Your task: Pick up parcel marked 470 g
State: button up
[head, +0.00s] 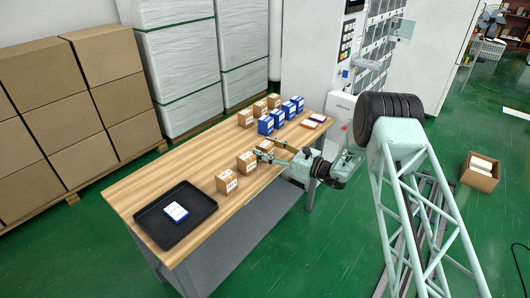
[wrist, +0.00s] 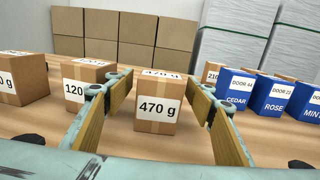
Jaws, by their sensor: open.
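The parcel marked 470 g (wrist: 158,112) is a small brown carton with white labels on its front and top. In the wrist view it stands upright on the wooden table, centred between the fingers of my gripper (wrist: 160,84). The fingers are spread wide, one on each side, with a gap visible to the carton's sides. In the head view my gripper (head: 272,150) reaches in from the right over the table, around the far carton of the front row, which its fingers partly hide.
A carton marked 120 (wrist: 76,88) stands just left of my left finger, with another carton (wrist: 18,78) beyond it. Blue boxes (wrist: 235,90) stand to the right, with more brown cartons behind. A black tray (head: 140,214) holding a blue-and-white item sits at the table's near-left end.

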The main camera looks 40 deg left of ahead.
jog(key=c, duration=1.2)
jog(key=shift+r, duration=0.1)
jog(key=shift+r+p, duration=0.3)
jog(key=shift+r, duration=1.6)
jog(key=s+d+r+p, duration=0.1)
jog(key=s+d+p, duration=0.1)
jog(key=s+d, duration=0.7)
jog(key=d, duration=0.4)
jog(key=shift+s, duration=0.25)
